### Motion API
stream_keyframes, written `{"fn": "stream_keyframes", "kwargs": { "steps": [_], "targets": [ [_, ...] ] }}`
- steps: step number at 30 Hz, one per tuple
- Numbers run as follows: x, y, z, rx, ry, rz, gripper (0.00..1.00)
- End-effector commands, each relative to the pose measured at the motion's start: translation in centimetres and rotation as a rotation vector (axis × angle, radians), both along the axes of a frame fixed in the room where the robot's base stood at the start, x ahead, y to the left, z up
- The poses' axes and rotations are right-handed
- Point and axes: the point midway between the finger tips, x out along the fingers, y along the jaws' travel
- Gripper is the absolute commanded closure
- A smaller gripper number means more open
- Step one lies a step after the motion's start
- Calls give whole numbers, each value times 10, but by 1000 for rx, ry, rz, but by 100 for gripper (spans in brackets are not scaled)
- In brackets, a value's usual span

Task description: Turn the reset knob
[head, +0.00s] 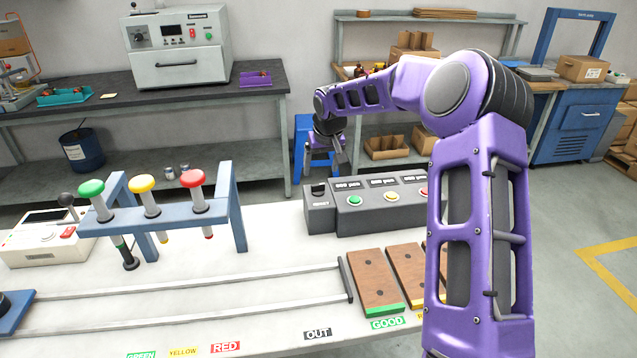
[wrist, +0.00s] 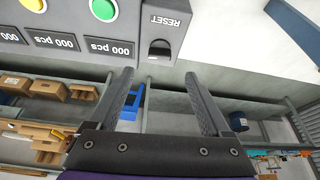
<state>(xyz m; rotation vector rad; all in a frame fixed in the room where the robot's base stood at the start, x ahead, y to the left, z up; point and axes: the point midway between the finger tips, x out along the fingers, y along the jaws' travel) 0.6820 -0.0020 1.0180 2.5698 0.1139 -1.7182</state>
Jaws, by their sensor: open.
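The reset knob (head: 318,188) is a small dark knob at the left end of the grey counter box (head: 345,222), above a RESET label. In the wrist view, which is upside down, the knob (wrist: 160,54) sits at the box edge beside the RESET label. My gripper (head: 341,160) is open and empty, above and behind the box in the head view. In the wrist view its two fingertips (wrist: 159,76) are spread, with the knob just beyond the gap between them. Contact with the knob does not show.
The box carries green (head: 355,200), yellow (head: 391,196) and red buttons and "000 pcs" displays. A blue stand (head: 238,220) with coloured-top tools is to the left. Wooden blocks (head: 374,283) lie in front of the box. My arm hides part of the right side.

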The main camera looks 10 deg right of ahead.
Motion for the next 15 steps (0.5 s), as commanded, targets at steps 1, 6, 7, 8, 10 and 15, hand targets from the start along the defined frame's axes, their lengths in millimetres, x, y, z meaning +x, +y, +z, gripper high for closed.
{"fn": "stream_keyframes", "kwargs": {
  "steps": [1,6,7,8,10,15],
  "targets": [
    [5,1,-12,2,3,0,18],
    [18,2,-44,2,2,-1,18],
    [20,2,-49,1,2,-1,18],
    [21,2,-53,1,2,-1,18],
    [25,2,-61,1,0,-1,18],
    [30,2,-73,0,-1,-1,18]
  ]
}}
